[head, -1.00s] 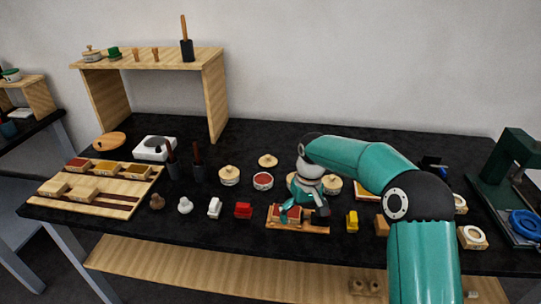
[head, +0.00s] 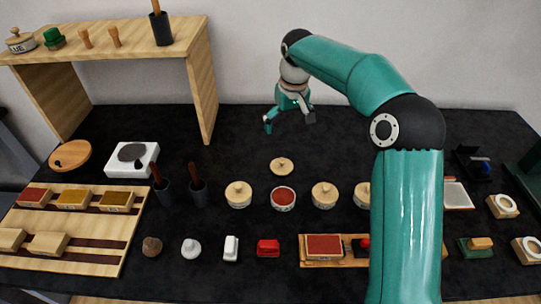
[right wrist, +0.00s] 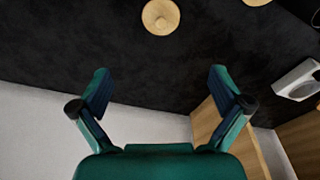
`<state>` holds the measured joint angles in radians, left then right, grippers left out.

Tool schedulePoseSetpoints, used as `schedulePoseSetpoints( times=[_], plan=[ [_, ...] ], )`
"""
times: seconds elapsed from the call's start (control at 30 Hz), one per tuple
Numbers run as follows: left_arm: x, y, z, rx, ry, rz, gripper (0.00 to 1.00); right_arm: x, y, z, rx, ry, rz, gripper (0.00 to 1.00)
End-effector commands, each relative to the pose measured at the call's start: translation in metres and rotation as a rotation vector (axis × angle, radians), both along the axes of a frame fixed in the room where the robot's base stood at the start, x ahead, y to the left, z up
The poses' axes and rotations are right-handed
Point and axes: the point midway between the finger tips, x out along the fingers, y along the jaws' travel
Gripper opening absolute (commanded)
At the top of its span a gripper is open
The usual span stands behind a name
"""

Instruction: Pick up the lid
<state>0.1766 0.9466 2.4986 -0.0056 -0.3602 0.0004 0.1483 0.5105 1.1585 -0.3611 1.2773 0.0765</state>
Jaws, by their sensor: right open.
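The loose round wooden lid (head: 282,166), pale with a small knob, lies on the dark table behind an open pot with red contents (head: 283,198). It also shows at the top of the right wrist view (right wrist: 161,16). My right gripper (head: 289,120) is open and empty, beyond the lid toward the wall in the head view. The lid lies apart from the fingers. My left gripper is not in view.
Lidded pots (head: 238,195) and (head: 324,195) flank the open pot. A wooden shelf (head: 203,80) stands at the back left, with a white device (head: 132,160) near its foot. A wooden tray with a red block (head: 323,246) is at the front. The back middle tabletop is clear.

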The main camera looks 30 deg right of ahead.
Motion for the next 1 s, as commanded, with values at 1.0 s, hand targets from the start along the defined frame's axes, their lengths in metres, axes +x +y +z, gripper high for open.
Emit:
schedulePoseSetpoints(
  times=[1.0],
  plan=[
    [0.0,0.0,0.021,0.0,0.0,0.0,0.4,0.019,0.01,-0.139,0.002,0.007,0.018,1.0]
  ],
)
